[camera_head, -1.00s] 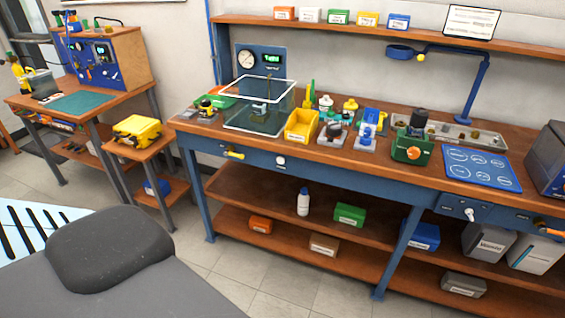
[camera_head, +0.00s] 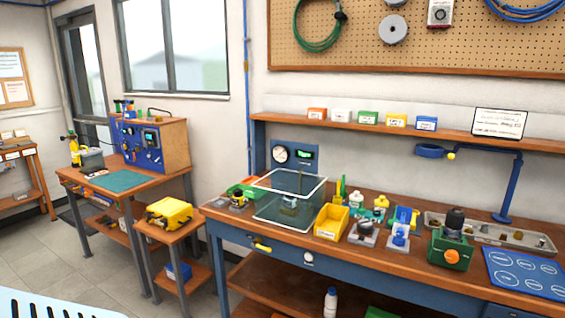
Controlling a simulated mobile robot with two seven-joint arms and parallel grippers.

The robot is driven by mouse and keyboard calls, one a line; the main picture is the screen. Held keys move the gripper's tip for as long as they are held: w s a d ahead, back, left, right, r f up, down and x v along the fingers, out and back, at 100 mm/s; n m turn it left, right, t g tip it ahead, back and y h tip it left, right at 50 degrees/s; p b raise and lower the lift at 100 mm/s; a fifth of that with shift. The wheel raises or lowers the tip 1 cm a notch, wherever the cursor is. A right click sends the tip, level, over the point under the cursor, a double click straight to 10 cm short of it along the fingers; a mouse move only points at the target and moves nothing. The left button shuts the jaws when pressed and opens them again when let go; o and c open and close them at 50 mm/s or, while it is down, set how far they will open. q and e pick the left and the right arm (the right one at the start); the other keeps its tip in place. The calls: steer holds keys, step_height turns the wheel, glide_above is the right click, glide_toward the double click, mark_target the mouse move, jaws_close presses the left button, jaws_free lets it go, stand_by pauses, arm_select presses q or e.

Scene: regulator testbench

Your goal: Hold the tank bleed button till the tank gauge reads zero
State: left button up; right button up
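A blue panel (camera_head: 295,155) stands at the back of the long workbench, with a round white dial gauge (camera_head: 281,154) and a small green-lit display. Their readings are too small to make out. An open-topped clear tank (camera_head: 288,205) stands in front of it. On the left bench, a blue-fronted wooden console (camera_head: 140,142) carries a gauge, a lit display and several knobs. I cannot tell which control is the tank bleed button or which dial is the tank gauge. Neither of my grippers is in view.
The workbench (camera_head: 400,272) holds a yellow bin (camera_head: 331,221), several small fittings, a green block with an orange knob (camera_head: 450,248) and a blue mat (camera_head: 525,273). A low stand with a yellow case (camera_head: 168,212) fills the space between benches. Floor (camera_head: 35,255) is clear at left.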

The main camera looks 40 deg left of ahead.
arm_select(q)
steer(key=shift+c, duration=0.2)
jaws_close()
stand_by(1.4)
